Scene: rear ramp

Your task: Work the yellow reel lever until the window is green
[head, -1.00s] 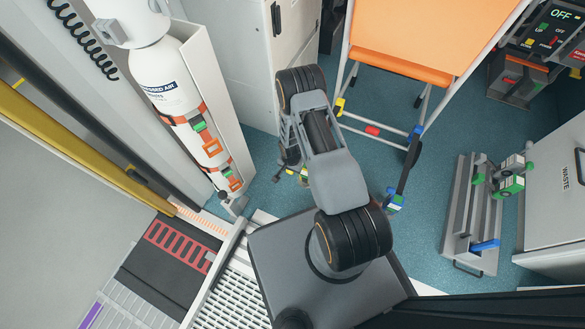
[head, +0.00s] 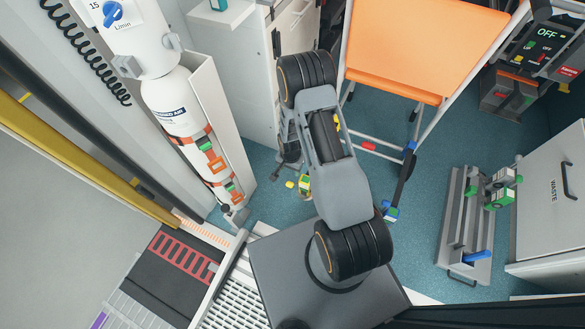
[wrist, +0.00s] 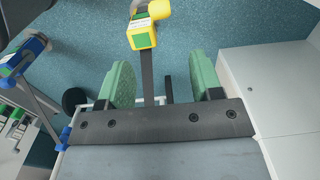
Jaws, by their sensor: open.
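The yellow reel (wrist: 141,38) is at the top of the wrist view, with a yellow rounded part (wrist: 158,9), perhaps its lever, beside it. A green patch shows on the yellow body; I cannot tell for certain that it is the window. A dark strap (wrist: 148,78) runs from the reel down the picture, between the jaws as seen. My gripper (wrist: 161,82) is open, its two green pads apart, with the reel beyond the fingertips. In the head view the yellow reel (head: 304,184) is small on the floor, partly beside my arm, which hides most of the gripper.
A blue reel (head: 391,213) with a strap stands to the right; it also shows in the wrist view (wrist: 24,54). An orange-topped wheeled frame (head: 425,50), an air cylinder (head: 180,105) and a floor bracket (head: 465,225) surround the teal floor. White cabinets (wrist: 268,90) are at right.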

